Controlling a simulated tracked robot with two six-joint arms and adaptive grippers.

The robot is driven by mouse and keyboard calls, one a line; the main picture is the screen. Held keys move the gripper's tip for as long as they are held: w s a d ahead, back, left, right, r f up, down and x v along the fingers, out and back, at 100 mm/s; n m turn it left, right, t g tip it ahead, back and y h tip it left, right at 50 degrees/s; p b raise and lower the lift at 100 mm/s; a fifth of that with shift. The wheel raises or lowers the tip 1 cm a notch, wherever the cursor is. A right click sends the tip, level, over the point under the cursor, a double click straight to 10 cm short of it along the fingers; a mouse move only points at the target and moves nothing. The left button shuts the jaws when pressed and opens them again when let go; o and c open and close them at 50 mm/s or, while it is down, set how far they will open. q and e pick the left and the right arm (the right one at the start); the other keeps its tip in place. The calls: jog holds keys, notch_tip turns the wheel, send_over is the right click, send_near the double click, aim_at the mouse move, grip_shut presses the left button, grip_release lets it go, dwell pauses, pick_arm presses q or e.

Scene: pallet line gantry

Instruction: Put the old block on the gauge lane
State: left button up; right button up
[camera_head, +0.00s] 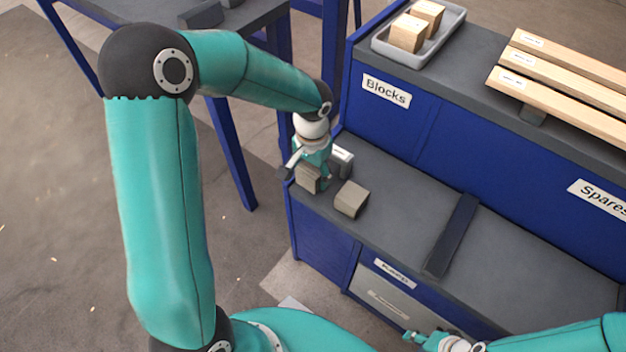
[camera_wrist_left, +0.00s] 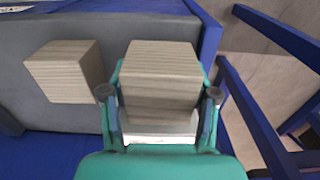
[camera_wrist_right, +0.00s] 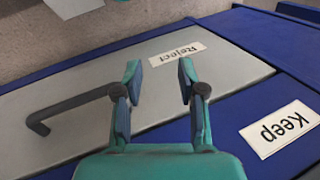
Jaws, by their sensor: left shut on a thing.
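My left gripper (camera_head: 303,176) is shut on a weathered grey-brown block (camera_head: 308,180) at the left end of the lower grey shelf (camera_head: 400,215). The held block (camera_wrist_left: 160,72) sits between both fingers in the left wrist view; I cannot tell whether it touches the shelf. A second grey-brown block (camera_head: 351,199), also in the left wrist view (camera_wrist_left: 62,75), lies on the shelf just right of it. My right gripper (camera_wrist_right: 158,85) is open and empty before the drawer fronts. No label reading gauge lane is legible.
A tray (camera_head: 424,60) with two paler blocks (camera_head: 407,33) stands on the upper shelf, above a Blocks label. Long timbers (camera_head: 560,85) lie at right. A dark bar (camera_head: 452,236) crosses the lower shelf. Reject (camera_wrist_right: 178,52) and Keep (camera_wrist_right: 279,128) labels mark the front.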

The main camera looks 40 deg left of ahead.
aim_at(312, 167)
pick_arm(q)
jog(key=shift+f, duration=1.2)
jog(key=shift+f+b, duration=0.2)
jog(key=shift+b, duration=0.15)
jog(key=o, duration=1.2)
jog(key=shift+r, duration=0.1)
jog(key=shift+r, duration=0.2)
notch_tip(312, 167, up, 12)
jog(key=p, duration=0.3)
jog(key=shift+f+p, duration=0.1)
jog(key=shift+p, duration=0.2)
